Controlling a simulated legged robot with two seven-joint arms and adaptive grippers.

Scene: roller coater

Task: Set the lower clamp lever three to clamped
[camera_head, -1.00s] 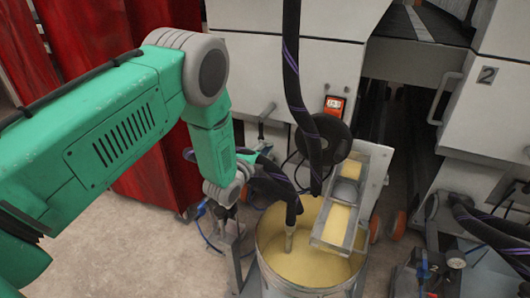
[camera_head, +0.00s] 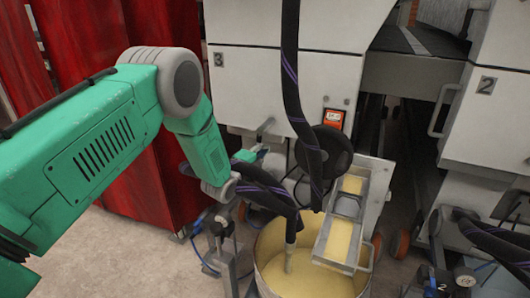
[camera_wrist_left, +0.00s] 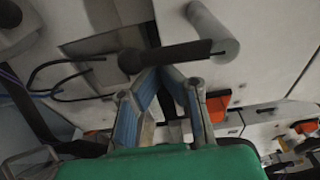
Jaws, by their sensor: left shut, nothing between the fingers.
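A small lever with a dark handle (camera_head: 265,126) stands on the front of the white unit marked 3 in the head view. In the left wrist view, a black lever handle (camera_wrist_left: 180,54) with a round end and a pale cylinder crosses just beyond my fingertips. My left gripper (camera_head: 256,153) is just below the lever in the head view, partly hidden by my wrist and a hose. In the left wrist view its blue-grey fingers (camera_wrist_left: 163,74) meet at the tips, shut and empty, close to the handle. Contact cannot be told. My right gripper is not in view.
A bucket of yellow liquid (camera_head: 298,268) stands below, with a metal tray (camera_head: 318,238) over it. Black hoses (camera_head: 290,80) hang in front of the white unit (camera_head: 330,75). Red panels (camera_head: 150,170) stand at the left. A second unit marked 2 (camera_head: 485,120) is at the right.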

